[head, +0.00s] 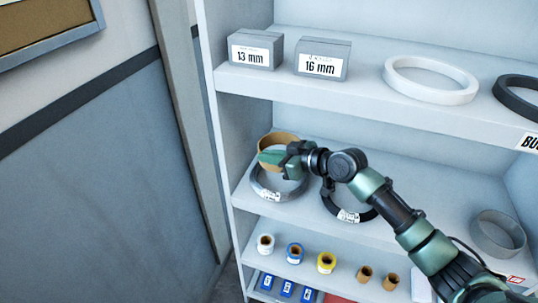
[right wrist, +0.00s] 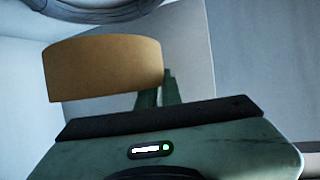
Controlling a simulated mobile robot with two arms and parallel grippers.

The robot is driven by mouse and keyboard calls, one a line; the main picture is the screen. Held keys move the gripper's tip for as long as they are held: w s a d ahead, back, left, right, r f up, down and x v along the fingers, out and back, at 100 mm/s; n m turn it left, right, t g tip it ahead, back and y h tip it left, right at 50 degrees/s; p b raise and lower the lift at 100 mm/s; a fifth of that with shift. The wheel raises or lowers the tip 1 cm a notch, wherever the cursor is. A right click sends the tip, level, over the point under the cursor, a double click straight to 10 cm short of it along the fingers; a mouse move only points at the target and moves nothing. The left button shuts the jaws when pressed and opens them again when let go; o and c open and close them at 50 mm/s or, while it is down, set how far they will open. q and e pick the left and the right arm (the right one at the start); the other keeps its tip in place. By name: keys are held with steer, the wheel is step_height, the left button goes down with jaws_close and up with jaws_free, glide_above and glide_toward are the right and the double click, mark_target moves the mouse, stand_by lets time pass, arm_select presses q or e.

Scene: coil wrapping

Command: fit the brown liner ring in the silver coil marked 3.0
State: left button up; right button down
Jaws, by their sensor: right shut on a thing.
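The brown liner ring (head: 277,140) is in my right gripper (head: 268,157), just above the silver coil (head: 262,188) on the middle shelf. In the right wrist view the brown ring (right wrist: 104,66) shows as a curved band by the fingers (right wrist: 158,92), which are shut on its wall. In the head view the ring appears over the coil's back part, and the gripper hides some of both. The coil lies flat and carries a white label (head: 270,195) too small to read. My left gripper is not in view.
A black coil (head: 348,207) lies just right of the silver coil, under my right arm. A grey ring (head: 497,234) stands at the right. Boxes marked 13 mm (head: 255,50) and 16 mm (head: 322,60) and a white ring (head: 430,80) sit above. Small spools (head: 295,253) stand below.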

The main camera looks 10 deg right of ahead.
steer(key=shift+f+b, duration=2.65)
steer(key=shift+f, duration=0.25)
steer(key=shift+f+b, duration=0.2)
steer(key=shift+b, duration=0.15)
steer(key=shift+f+b, duration=0.3)
steer(key=shift+f+b, duration=1.1)
steer(key=shift+f, duration=0.15)
steer(key=c, duration=2)
jaws_free()
steer(key=o, duration=0.5)
